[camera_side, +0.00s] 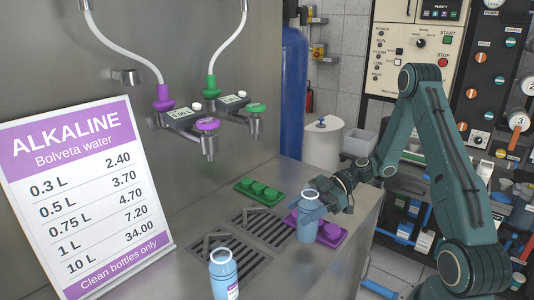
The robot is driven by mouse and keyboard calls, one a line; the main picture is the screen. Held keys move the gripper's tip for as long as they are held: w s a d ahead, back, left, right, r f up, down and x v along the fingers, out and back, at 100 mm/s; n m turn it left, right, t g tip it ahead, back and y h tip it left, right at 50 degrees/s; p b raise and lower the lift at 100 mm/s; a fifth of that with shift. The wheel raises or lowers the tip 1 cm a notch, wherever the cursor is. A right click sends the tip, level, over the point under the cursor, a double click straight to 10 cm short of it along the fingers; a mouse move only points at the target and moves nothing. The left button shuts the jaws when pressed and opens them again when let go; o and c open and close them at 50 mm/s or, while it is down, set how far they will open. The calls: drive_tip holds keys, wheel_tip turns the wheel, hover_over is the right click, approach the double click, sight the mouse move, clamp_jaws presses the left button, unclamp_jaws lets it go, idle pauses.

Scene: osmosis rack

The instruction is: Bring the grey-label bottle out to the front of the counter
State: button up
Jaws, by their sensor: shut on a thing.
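A translucent blue bottle (307,232) stands upright at the right end of the drain grate, beside the purple cap tray. My gripper (318,205) is shut on its upper part from the right. Its label cannot be made out. A second blue bottle (223,268) is at the near edge of the picture, with a white and purple label partly showing and its lower part cut off. My gripper is well apart from this one.
The steel counter (190,240) holds drain grates (262,228), a green cap tray (258,191) and a purple cap tray (331,232). Two taps (205,142) jut from the wall above. A large price sign (85,190) stands at left. Bare counter lies around the near bottle.

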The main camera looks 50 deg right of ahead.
sight(298, 223)
drive_tip(key=shift+f, duration=1.75)
drive_tip(key=shift+f, duration=0.15)
drive_tip(key=o, duration=1.2)
drive_tip(key=v, duration=0.7)
drive_tip(key=shift+s+d, duration=0.15)
drive_tip(key=shift+d, duration=0.05)
drive_tip(key=shift+a+r, duration=0.1)
drive_tip(key=shift+r, duration=0.15)
